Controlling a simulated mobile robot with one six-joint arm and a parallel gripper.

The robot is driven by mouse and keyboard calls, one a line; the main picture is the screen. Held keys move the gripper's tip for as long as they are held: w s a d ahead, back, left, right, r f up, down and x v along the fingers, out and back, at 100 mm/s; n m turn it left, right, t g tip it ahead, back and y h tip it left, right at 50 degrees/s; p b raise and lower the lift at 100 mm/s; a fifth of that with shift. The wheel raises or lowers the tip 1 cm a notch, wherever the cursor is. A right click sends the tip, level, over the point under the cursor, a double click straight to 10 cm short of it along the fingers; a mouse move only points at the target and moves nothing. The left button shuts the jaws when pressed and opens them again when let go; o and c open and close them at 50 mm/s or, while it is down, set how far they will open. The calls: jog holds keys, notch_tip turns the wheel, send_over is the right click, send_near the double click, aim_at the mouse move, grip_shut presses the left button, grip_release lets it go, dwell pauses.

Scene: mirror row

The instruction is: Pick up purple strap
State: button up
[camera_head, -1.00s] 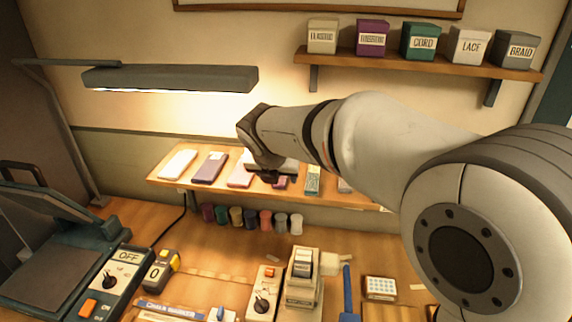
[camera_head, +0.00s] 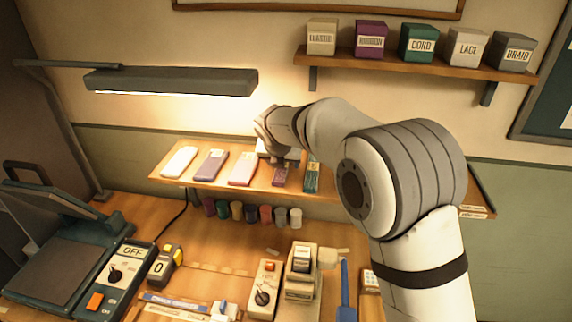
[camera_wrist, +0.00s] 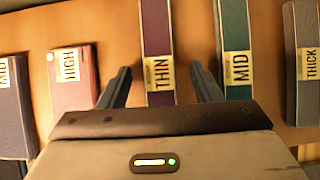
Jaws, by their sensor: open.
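A narrow purple strap labelled THIN (camera_wrist: 157,40) lies on the sloped wooden shelf. In the wrist view it runs between the two dark fingers of my gripper (camera_wrist: 163,84), with a gap on each side. My gripper is open and holds nothing. In the head view the near end of this strap (camera_head: 281,179) shows just below my gripper (camera_head: 281,163); its far end is hidden by the gripper. I cannot tell how high the fingers are above the shelf.
A green MID strap (camera_wrist: 233,45) lies close on the right, with a grey THICK one (camera_wrist: 304,65) beyond. A pink HIGH block (camera_wrist: 73,80) and a darker purple MID block (camera_wrist: 14,110) lie left.

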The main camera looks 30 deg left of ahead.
jog(key=c, duration=1.1)
jog(key=shift+r, duration=0.1)
